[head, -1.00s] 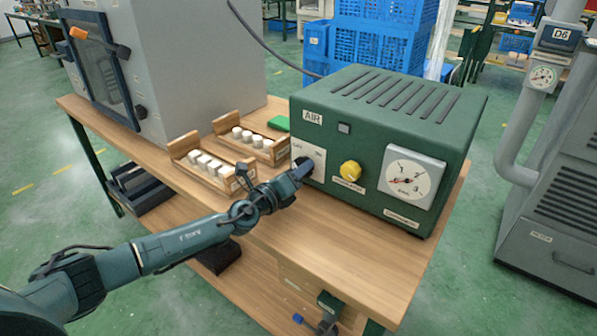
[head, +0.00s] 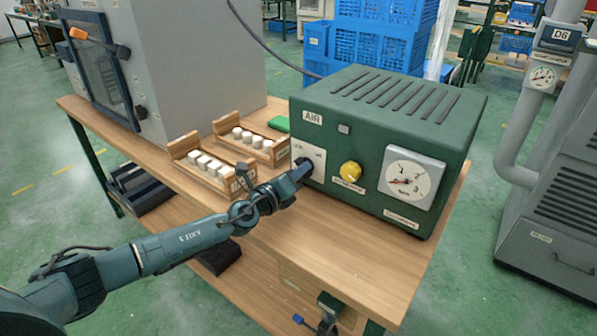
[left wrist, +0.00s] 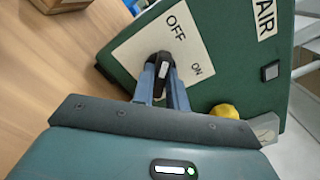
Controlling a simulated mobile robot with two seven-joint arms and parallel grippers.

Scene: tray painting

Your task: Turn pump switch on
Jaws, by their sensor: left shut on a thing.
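The green AIR pump box (head: 365,150) stands on the wooden bench. Its pale switch plate (head: 317,154) is on the left of the front face and carries OFF and ON labels, which also show in the left wrist view (left wrist: 142,48). The black switch knob (left wrist: 163,66) sits between the labels; I cannot tell exactly which it points to. My left gripper (head: 302,171) is at the knob, its blue fingers (left wrist: 162,84) shut on either side of it. In the head view the gripper hides most of the knob. My right gripper is not seen.
A yellow knob (head: 350,171) and a round gauge (head: 411,180) are right of the switch on the box front. Wooden racks with white pieces (head: 208,168) stand to the left. A grey cabinet (head: 190,70) is behind them. The bench front (head: 350,250) is clear.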

